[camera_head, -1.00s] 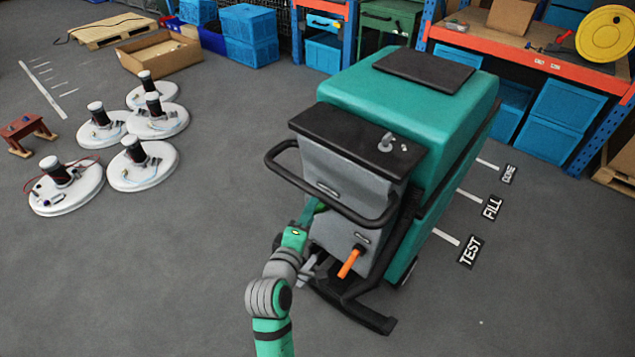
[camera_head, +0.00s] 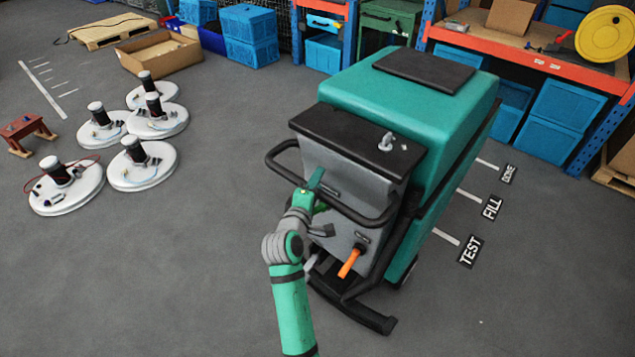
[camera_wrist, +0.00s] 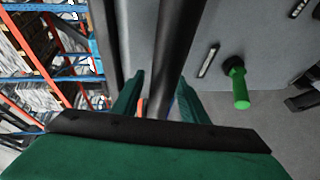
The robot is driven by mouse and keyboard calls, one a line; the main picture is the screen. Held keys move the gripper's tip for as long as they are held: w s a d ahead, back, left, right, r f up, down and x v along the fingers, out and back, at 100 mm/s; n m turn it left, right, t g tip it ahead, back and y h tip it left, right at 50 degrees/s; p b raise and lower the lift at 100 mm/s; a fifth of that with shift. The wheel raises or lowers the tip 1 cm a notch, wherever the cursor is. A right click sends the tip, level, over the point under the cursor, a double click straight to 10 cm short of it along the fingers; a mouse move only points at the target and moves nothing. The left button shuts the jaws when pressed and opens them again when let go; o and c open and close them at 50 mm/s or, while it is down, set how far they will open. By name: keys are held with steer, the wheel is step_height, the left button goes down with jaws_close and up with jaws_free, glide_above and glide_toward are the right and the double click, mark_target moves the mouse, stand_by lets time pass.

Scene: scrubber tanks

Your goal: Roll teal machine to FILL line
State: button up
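The teal machine (camera_head: 440,110) stands right of centre in the head view, with a grey front panel, a black top and a black loop handle (camera_head: 283,171). My gripper (camera_head: 316,184) is at the handle's front bar. In the wrist view, the gripper's two green fingers (camera_wrist: 157,100) are apart, with the black handle bar (camera_wrist: 178,45) running between them and a gap at the left finger. An orange lever (camera_head: 349,263) sits low on the panel. A green lever (camera_wrist: 239,88) shows in the wrist view. The FILL label (camera_head: 492,207) lies on the floor right of the machine.
The TEST label (camera_head: 469,251) and DONE label (camera_head: 508,174) lie either side of FILL, each with a white line. An orange-beamed rack (camera_head: 530,58) with blue bins stands behind at right. Several white round scrubber heads (camera_head: 143,165) lie left. Floor between is clear.

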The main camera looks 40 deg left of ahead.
steer(key=shift+w+f, duration=0.1)
steer(key=shift+w, duration=0.25)
steer(key=shift+a, duration=0.1)
jaws_close()
steer(key=shift+d, duration=0.2)
stand_by(0.9)
